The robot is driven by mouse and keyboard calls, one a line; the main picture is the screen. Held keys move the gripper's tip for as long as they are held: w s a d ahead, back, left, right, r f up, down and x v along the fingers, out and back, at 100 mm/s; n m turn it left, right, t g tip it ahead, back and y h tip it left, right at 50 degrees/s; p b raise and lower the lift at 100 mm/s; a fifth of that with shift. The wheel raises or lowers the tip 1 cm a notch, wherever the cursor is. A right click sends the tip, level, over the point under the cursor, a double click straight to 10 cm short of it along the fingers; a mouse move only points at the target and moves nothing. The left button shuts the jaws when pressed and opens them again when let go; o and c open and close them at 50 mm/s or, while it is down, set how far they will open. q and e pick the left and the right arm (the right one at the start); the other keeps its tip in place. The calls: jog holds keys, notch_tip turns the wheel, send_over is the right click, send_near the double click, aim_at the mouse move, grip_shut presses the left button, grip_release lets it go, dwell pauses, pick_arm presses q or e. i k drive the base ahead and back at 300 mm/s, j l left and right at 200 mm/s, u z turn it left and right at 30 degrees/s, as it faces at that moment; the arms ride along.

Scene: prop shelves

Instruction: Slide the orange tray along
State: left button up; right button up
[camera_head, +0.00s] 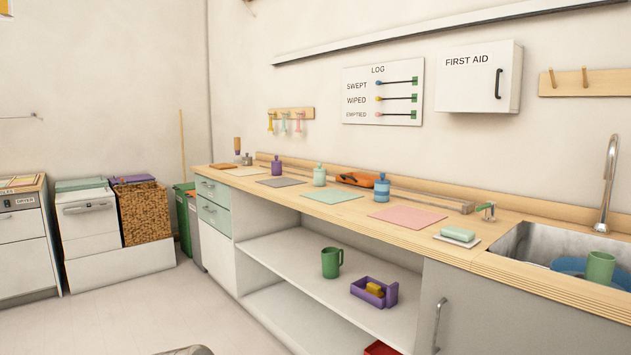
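The orange tray (357,180) sits at the back of the long wooden counter (420,230), near the wall. It looks low, with a dark part on it that is too small to make out. It appears to sit on or at a pale rail (430,198) that runs along the counter's back edge. A blue ringed bottle (382,187) stands in front of its right end, and a mint bottle (319,175) stands to its left. Neither of my grippers is in view.
Pink (408,217), mint (333,197) and grey (280,182) mats lie flat on the counter. A soap dish (457,236) and a sink (540,248) are at the right. Below, an open shelf holds a green mug (331,262) and a purple caddy (374,291).

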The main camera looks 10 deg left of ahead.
aim_at(353, 179)
jog(key=i+l+u, duration=0.15)
jog(key=i+u, duration=0.2)
jog(key=i, duration=0.55)
jog(key=j+z, duration=0.15)
jog(key=z, duration=0.25)
jog(key=i+j+z, duration=0.1)
jog(key=z, duration=0.35)
jog(key=j+z, duration=0.2)
jog(key=z, duration=0.2)
jog(key=j+z, duration=0.2)
jog(key=z, duration=0.25)
